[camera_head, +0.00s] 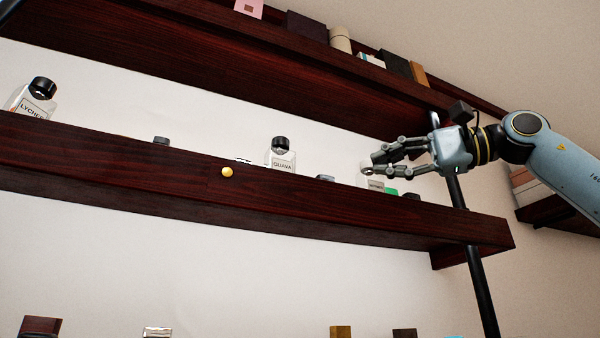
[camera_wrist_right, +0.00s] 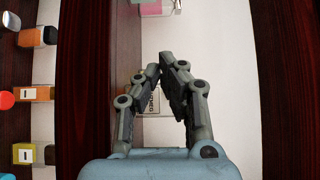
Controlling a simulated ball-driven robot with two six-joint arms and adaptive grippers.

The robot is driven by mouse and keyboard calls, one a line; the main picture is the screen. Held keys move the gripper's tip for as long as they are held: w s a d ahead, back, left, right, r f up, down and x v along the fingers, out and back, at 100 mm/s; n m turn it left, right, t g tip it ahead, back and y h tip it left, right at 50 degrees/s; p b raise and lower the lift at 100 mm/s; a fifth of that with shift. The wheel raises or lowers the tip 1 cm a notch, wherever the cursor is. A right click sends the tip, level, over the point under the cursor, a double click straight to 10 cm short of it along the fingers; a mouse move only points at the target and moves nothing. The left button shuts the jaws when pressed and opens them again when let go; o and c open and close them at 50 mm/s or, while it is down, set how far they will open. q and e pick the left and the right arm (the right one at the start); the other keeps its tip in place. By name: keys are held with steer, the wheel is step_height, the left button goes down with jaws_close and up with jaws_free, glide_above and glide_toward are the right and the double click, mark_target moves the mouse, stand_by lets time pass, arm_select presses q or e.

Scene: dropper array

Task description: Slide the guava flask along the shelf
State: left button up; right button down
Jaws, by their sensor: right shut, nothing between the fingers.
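The guava flask (camera_head: 281,158) is a small clear bottle with a black cap and a white GUAVA label. It stands upright on the dark red-brown shelf (camera_head: 130,165), near the middle of the head view. My right gripper (camera_head: 370,166) is shut and empty, above the shelf to the right of the flask and clearly apart from it. In the right wrist view the fingertips (camera_wrist_right: 162,66) meet, with a white label partly hidden behind them. I cannot tell whether the flask shows in that view. My left gripper is not in view.
A LYCHEE flask (camera_head: 35,100) stands at the shelf's left end. A yellow knob (camera_head: 227,172) sits on the shelf's front edge. A green item (camera_head: 391,192) and a black cap (camera_head: 411,196) lie below my right gripper. A black post (camera_head: 482,290) runs past the shelf's right end.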

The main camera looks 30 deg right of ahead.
mark_target(280, 164)
steer(key=p+x, duration=0.2)
steer(key=x, duration=0.1)
steer(key=p+x, duration=0.2)
steer(key=x, duration=0.1)
steer(key=p+x, duration=0.2)
steer(key=x, duration=0.1)
steer(key=shift+w+a+r, duration=0.1)
steer(key=shift+a+r, duration=0.1)
steer(key=shift+r, duration=0.1)
steer(key=a+p, duration=0.2)
steer(key=a, duration=0.1)
steer(key=shift+w+a+f, duration=0.1)
steer(key=shift+a, duration=0.05)
steer(key=shift+a+f, duration=0.15)
steer(key=shift+a, duration=0.25)
steer(key=shift+w, duration=0.1)
